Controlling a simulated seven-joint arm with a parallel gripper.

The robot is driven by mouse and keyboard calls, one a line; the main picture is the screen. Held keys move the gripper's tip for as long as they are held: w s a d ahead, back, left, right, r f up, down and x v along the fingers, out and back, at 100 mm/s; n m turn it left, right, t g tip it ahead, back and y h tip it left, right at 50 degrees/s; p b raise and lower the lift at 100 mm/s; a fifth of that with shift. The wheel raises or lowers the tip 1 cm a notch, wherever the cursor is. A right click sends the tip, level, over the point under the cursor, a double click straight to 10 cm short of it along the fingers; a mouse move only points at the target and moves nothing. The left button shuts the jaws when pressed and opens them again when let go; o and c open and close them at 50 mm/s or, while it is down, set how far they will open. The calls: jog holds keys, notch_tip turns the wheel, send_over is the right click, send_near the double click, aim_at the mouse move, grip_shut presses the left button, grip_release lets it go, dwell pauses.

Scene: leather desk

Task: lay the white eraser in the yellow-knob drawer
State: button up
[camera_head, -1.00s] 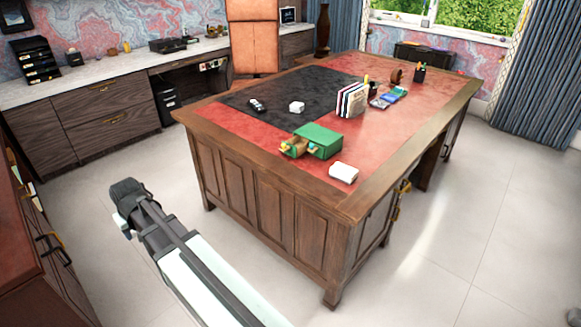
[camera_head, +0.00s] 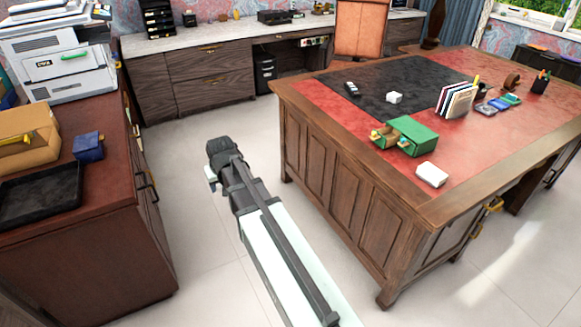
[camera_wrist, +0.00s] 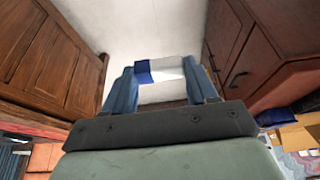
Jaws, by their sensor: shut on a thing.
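A white eraser with a blue end (camera_wrist: 168,69) is between the two fingertips of my gripper (camera_wrist: 165,80) in the wrist view. My gripper is shut on it, above the floor. In the head view the arm's end (camera_head: 222,152) hangs between the desk and the left cabinet; the fingers are mostly hidden there. A small green drawer box (camera_head: 412,133) sits on the desk near its front edge. A drawer (camera_head: 384,140) seems pulled out at its left side, with small yellowish and teal parts; I cannot tell which are knobs.
The wooden desk (camera_head: 330,170) has a white block (camera_head: 432,174), upright books (camera_head: 456,100) and a small white cube (camera_head: 394,98) on top. A reddish cabinet (camera_head: 95,215) with a printer (camera_head: 60,60) stands left. The floor (camera_head: 190,180) between is clear.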

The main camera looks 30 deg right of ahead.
jog(key=d+r+m+g+h, duration=0.1)
jog(key=d+m, duration=0.5)
jog(key=d, duration=1.7)
jog(key=s+d+r+m+g+h, duration=0.1)
jog(key=d+r+m, duration=0.3)
jog(key=d, duration=2)
jog(key=d+r+m+g+h, duration=0.2)
jog(key=d+m, duration=0.6)
jog(key=d, duration=1.5)
jog(key=shift+s+d+r+h, duration=0.2)
jog(key=shift+r+h, duration=0.05)
jog(key=shift+h, duration=0.05)
jog(key=shift+f, duration=0.1)
jog(key=shift+f, duration=2.65)
